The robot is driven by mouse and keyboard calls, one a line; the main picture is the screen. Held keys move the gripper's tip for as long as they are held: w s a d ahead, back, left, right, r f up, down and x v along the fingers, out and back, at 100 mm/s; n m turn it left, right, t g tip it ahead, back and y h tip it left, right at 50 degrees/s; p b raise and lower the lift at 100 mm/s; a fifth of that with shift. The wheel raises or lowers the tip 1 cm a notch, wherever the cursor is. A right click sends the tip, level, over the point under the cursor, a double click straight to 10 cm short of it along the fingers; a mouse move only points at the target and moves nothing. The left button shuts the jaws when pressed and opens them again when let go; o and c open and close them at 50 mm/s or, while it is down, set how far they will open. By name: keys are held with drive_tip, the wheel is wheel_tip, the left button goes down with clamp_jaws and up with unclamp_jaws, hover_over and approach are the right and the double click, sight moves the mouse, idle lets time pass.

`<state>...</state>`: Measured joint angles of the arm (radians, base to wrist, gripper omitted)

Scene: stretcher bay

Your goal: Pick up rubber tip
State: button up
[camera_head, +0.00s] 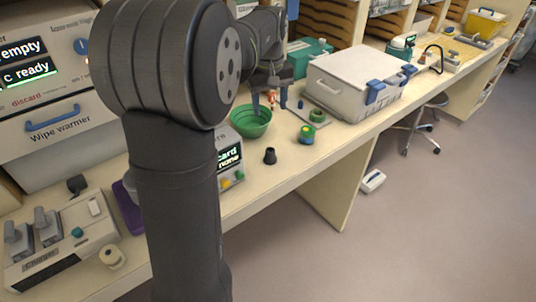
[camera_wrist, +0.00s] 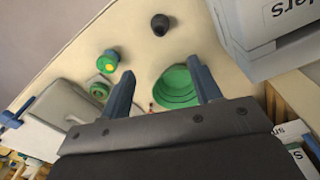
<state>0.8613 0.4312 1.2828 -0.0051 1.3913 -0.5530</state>
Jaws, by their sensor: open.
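A small black, tapered piece, which looks like the rubber tip (camera_head: 270,156), stands on the counter near its front edge. In the wrist view the rubber tip (camera_wrist: 160,24) shows near the top, beyond my fingertips. My gripper (camera_head: 270,108) is open, with its two blue-grey fingers pointing down beside and partly over the green bowl. In the wrist view the fingers of my gripper (camera_wrist: 162,75) are spread wide, with nothing held between them. The rubber tip is apart from the fingers and fully visible.
The green bowl (camera_head: 250,122) stands just behind the rubber tip. A green and yellow round piece (camera_head: 307,134) stands to its right. A grey box with a display (camera_head: 231,160) is to its left, partly behind my arm. A large white case (camera_head: 350,85) stands farther right.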

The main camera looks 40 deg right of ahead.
drive_tip(key=m, duration=0.8)
hover_over(270, 149)
drive_tip(key=shift+t+h, duration=0.3)
drive_tip(key=shift+h, duration=0.1)
drive_tip(key=f, duration=1.2)
drive_tip(key=shift+a+f, duration=0.1)
drive_tip(key=shift+a, duration=0.1)
drive_tip(key=shift+s+d+f, duration=0.1)
drive_tip(key=shift+f, duration=1.2)
drive_tip(key=shift+d+f, duration=0.1)
drive_tip(key=shift+f, duration=1.2)
drive_tip(key=c, duration=1)
